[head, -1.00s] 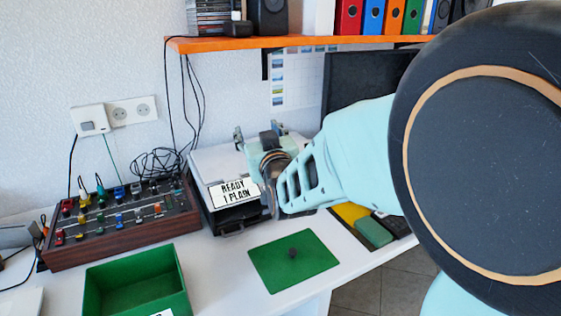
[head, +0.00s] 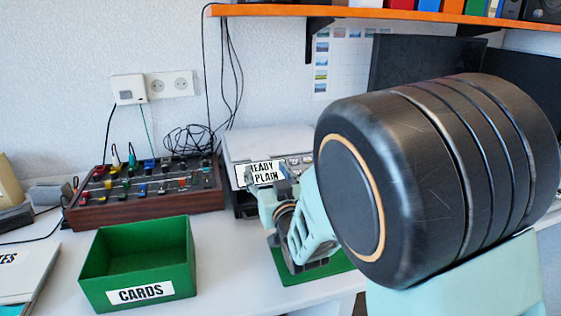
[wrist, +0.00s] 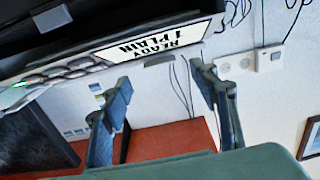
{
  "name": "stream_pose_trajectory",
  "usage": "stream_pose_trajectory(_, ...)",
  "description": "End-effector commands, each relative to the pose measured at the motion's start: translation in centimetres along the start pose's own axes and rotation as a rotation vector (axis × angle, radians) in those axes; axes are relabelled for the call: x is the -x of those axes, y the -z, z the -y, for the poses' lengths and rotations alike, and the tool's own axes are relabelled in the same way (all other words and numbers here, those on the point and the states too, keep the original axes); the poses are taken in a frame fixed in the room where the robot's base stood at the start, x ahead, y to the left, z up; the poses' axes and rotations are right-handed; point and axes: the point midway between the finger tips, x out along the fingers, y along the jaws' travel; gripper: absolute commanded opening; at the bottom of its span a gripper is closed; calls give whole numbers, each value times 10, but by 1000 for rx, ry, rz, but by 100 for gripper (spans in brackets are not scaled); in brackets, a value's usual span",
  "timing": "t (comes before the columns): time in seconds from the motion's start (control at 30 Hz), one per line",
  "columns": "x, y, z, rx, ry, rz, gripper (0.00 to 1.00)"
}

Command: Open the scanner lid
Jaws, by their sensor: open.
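The scanner (head: 240,200) stands on the white desk against the wall, dark below with a pale lid (head: 265,141) that lies flat and closed. Its front carries a label reading READY 1 PLAIN (head: 260,173); the label shows upside down in the wrist view (wrist: 155,42), with a small grey tab (wrist: 160,60) at the pale edge beside it. My gripper (head: 266,178) is in front of the scanner's front face, open and empty. In the wrist view its two fingers (wrist: 160,80) are spread near the label and tab, with no clear contact. My arm hides the scanner's right front.
A control panel with knobs (head: 145,212) is left of the scanner. A green mat (head: 335,265) lies under my gripper. An orange shelf (head: 400,14) and hanging cables (head: 232,70) are above and behind.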

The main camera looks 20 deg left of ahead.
Motion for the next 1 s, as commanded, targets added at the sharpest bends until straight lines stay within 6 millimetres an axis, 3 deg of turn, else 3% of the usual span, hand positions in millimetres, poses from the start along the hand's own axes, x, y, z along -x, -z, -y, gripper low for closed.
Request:
stream_pose_trajectory(0.1,-21,-2,0,1,0,-1,55)
stream_pose_trajectory(0.33,-50,-1,0,0,0,0,55)
stream_pose_trajectory(0.8,-60,0,0,0,-1,1,55)
stream_pose_trajectory(1.0,-60,0,0,0,-1,1,33)
